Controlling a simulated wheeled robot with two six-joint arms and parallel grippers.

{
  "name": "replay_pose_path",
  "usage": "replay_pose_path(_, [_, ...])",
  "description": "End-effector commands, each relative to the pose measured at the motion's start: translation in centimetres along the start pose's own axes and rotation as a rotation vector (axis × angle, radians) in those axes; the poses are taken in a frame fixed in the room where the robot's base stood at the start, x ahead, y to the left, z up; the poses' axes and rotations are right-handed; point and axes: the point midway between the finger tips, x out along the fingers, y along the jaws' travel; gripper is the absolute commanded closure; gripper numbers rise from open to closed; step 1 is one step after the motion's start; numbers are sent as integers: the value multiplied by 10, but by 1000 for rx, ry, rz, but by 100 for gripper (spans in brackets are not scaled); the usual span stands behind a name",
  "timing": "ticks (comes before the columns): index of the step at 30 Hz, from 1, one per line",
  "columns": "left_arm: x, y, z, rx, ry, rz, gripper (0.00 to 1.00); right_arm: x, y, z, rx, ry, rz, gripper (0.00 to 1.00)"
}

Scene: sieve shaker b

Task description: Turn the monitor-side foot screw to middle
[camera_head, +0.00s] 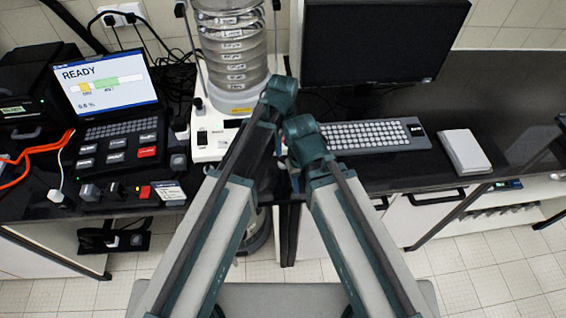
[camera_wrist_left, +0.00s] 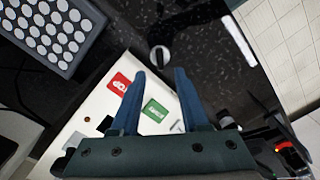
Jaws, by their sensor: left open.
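The sieve shaker's white base (camera_head: 208,138) stands at the middle of the bench under a stack of clear sieves (camera_head: 236,52). In the left wrist view, the base (camera_wrist_left: 93,106) carries a red label (camera_wrist_left: 119,84) and a green label (camera_wrist_left: 155,111). A round dark foot screw (camera_wrist_left: 160,55) with a pale mark shows just off the base corner. My left gripper (camera_wrist_left: 160,74) is open, its two blue fingers apart, with the screw between and slightly beyond the tips in the picture. Contact cannot be told. In the head view my arms hide the base's right side; my right gripper is not visible.
The monitor (camera_head: 378,42) and keyboard (camera_head: 368,136) are right of the shaker; the keyboard (camera_wrist_left: 52,30) also shows at upper left in the wrist view. A white pad (camera_head: 464,151) lies farther right. A READY screen (camera_head: 105,82) and control box stand at left.

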Motion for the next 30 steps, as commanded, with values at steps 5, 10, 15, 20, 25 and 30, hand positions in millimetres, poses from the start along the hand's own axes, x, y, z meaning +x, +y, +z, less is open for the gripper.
replay_pose_path(5, [32, 0, 0, 0, 0, 0, 55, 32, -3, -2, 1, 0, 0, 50])
replay_pose_path(10, [53, 0, 0, 0, 0, 0, 55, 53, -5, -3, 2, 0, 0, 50])
replay_pose_path(15, [62, 0, 0, 0, 0, 0, 55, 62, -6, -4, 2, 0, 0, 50])
replay_pose_path(20, [62, 0, 0, 0, 0, 0, 55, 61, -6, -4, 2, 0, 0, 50])
replay_pose_path(25, [61, 0, 0, 0, 0, 0, 60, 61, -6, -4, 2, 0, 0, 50])
replay_pose_path(30, [61, 0, 0, 0, 0, 0, 91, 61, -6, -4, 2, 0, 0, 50])
